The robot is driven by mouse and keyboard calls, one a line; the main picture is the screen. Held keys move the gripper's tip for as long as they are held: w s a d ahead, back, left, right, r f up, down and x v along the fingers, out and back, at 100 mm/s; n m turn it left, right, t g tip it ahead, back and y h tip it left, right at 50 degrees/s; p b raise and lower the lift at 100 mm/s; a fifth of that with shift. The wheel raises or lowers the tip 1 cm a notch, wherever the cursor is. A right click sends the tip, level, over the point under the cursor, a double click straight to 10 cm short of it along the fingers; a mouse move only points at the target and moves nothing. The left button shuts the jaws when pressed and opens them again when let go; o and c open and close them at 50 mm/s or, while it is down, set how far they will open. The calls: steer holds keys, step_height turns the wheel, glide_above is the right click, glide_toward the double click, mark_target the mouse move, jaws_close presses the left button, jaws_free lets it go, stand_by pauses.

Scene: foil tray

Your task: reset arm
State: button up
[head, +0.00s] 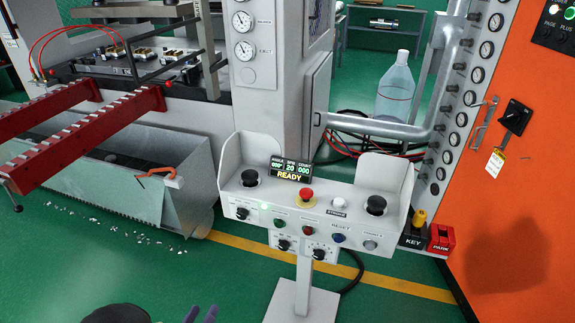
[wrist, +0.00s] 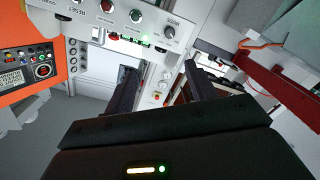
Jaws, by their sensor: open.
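My gripper (head: 201,314) shows only as two dark fingertips at the bottom edge of the head view, over the green floor, left of the control stand (head: 297,231). In the wrist view my gripper (wrist: 160,72) is open. Its two dark fingers stand apart, and I see nothing held between them. The stand's button panel (wrist: 128,17) appears at the top of the wrist view, beyond the fingertips. Most of the arm is outside the head view. The stand's small display (head: 290,170) reads READY.
A red emergency button (head: 306,194) and black knobs sit on the stand. Red rails (head: 82,143) and a metal bin (head: 115,168) with scraps beside it are at left. An orange cabinet (head: 515,200) stands at right, with red PARK (head: 441,239) and yellow KEY parts beside it.

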steer(key=w+d+r+m+g+y, duration=0.1)
steer(key=w+d+r+g+y, duration=0.15)
steer(key=w, duration=0.65)
steer(key=w+d+r+m+g+y, duration=0.1)
steer(key=w+d+r+g+y, duration=0.2)
steer(key=w, duration=0.5)
steer(key=d+r+g+y, duration=0.1)
steer(key=d+r+g, duration=0.3)
steer(key=d, duration=0.7)
steer(key=s+d+r+m+g+h, duration=0.1)
steer(key=s+d+r+g, duration=0.1)
steer(key=s+d, duration=0.65)
steer(key=s+d+r+g+h, duration=0.1)
steer(key=s+d+r+g, duration=0.2)
steer(key=s+d, duration=0.55)
step_height(320, 180, up, 14)
steer(key=w+d+p, duration=0.2)
steer(key=p, duration=1.2)
steer(key=shift+w+d, duration=0.25)
steer(key=shift+w, duration=0.05)
steer(key=shift+w+f, duration=0.1)
steer(key=shift+f, duration=0.05)
steer(key=shift+s+d, duration=0.1)
steer(key=shift+s, duration=0.1)
